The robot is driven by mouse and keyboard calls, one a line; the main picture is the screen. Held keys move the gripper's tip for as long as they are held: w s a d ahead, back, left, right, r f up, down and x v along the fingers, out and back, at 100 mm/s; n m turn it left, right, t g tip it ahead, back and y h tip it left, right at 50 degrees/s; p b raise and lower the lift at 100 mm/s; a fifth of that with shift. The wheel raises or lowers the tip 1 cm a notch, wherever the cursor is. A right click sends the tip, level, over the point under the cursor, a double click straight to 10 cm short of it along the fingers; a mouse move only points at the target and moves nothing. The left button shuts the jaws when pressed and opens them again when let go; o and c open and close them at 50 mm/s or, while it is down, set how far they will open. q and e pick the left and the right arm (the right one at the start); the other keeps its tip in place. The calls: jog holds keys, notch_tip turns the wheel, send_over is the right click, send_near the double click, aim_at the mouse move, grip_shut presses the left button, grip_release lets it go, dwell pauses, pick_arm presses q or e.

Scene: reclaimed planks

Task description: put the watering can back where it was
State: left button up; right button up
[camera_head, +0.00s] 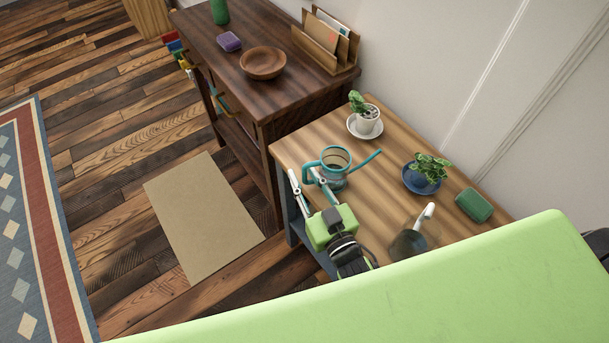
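The teal watering can (334,160) stands upright on the light wooden table (380,200), near its left edge. Its handle is on the left and its thin spout points right and toward the wall. My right gripper (304,173) is at the handle side of the can. Its two fingers are spread, with one left of the handle and the other in front of the handle and close to the can's body. I cannot tell whether either finger touches the handle. My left gripper is out of view.
A white-potted plant (366,122), blue-potted plant (421,180), green block (474,205) and dark clear container (407,244) with a white-handled tool share the table. The adjoining dark cabinet (290,90) holds a wooden bowl (263,64), purple block (229,42) and letter rack (322,45).

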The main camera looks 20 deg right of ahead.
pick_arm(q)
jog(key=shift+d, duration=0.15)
pick_arm(e)
jog(key=shift+r, duration=0.25)
pick_arm(q)
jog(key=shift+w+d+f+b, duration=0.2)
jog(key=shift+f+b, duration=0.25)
jog(key=shift+b, duration=0.05)
pick_arm(e)
jog(key=s+d, duration=0.2)
jog(key=s, duration=1)
jog(key=shift+f, duration=0.15)
